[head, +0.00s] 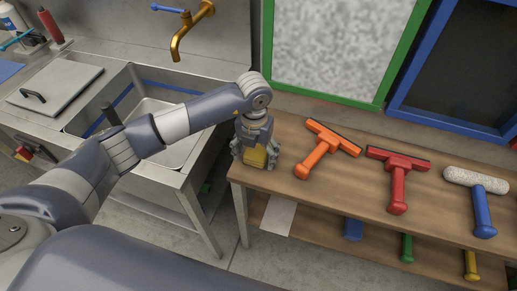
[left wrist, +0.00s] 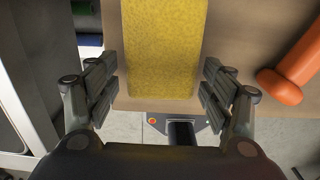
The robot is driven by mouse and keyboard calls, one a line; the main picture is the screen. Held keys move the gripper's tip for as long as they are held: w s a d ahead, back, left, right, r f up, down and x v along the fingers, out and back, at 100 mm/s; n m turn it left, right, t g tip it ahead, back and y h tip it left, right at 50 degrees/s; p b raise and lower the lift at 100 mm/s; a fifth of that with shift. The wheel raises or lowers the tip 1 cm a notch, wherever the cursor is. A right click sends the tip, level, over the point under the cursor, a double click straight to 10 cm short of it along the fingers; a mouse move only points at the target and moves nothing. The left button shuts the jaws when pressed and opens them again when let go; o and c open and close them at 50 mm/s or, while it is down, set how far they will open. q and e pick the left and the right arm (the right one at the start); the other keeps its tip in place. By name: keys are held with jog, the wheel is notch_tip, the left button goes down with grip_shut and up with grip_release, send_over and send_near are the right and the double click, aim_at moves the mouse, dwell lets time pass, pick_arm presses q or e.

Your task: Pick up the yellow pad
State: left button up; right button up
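The yellow pad (left wrist: 163,50) lies on the wooden table in the left wrist view, a flat rectangle reaching the top edge of the picture. In the head view a small part of the yellow pad (head: 254,157) shows beneath my left gripper (head: 254,160), at the table's left end. In the left wrist view my left gripper (left wrist: 160,88) is open, with one finger on each side of the pad and a gap between each finger and the pad. The pad is not held. My right gripper is not in view.
An orange squeegee (head: 313,159) lies right of my left gripper, then a red squeegee (head: 398,186) and a blue-handled roller (head: 484,213) on the table (head: 350,194). A metal sink (head: 172,150) stands to the left. A lower shelf holds more tools.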

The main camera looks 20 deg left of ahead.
aim_at(255, 153)
pick_arm(q)
jog(key=c, duration=0.8)
jog(key=shift+c, duration=0.2)
jog(key=shift+r, duration=0.45)
notch_tip(255, 153, up, 2)
jog(key=shift+w+r+b, duration=0.1)
jog(key=shift+r+b, duration=0.05)
jog(key=shift+b, duration=0.55)
jog(key=s+d+r+b, duration=0.1)
jog(key=s+d, duration=0.1)
jog(key=s, duration=0.5)
jog(key=s+d+b, duration=0.1)
jog(key=s+d, duration=0.1)
jog(key=s, duration=0.6)
jog(key=shift+s+d+r+b, duration=0.25)
jog(key=shift+s+r+b, duration=0.05)
jog(key=shift+r+b, duration=0.1)
